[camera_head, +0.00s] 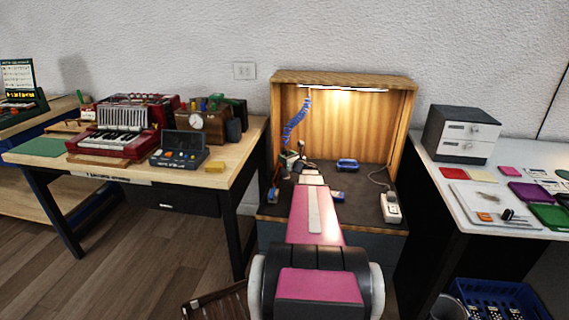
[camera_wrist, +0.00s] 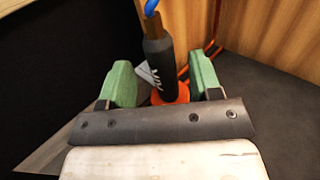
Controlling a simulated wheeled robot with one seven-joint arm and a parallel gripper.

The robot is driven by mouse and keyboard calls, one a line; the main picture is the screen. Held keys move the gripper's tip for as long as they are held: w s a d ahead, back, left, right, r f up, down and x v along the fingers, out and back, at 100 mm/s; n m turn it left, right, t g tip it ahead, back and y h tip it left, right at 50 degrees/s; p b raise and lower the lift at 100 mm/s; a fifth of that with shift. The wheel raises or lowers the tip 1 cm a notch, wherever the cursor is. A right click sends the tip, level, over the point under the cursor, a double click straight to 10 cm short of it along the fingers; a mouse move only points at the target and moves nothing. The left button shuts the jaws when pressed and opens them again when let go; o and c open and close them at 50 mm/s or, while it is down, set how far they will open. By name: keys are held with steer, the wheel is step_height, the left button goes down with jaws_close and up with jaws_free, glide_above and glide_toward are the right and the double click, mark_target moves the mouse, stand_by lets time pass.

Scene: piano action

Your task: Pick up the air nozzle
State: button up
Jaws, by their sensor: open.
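The air nozzle (camera_wrist: 157,62) is a dark cylinder with a brown upper end and a blue hose (camera_wrist: 151,6) at its top. In the wrist view it stands nearly upright in an orange ring-like base (camera_wrist: 172,95). My gripper (camera_wrist: 160,66) is open, with one green finger on each side of the nozzle. Gaps show between the fingers and the nozzle. In the head view the blue coiled hose (camera_head: 297,122) hangs inside the lit wooden booth (camera_head: 345,78). My arm reaches into the booth and hides most of the area around the nozzle.
The booth's wooden walls stand close around my gripper. On its dark floor are a blue tray (camera_head: 347,165) and a white corded device (camera_head: 391,207). A workbench (camera_head: 240,150) with a red keyboard model stands left, and a white table (camera_head: 440,175) with drawers right.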

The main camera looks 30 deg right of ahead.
steer(key=w, duration=0.4)
steer(key=shift+a, duration=0.1)
jaws_close()
step_height(320, 180, up, 10)
stand_by(0.6)
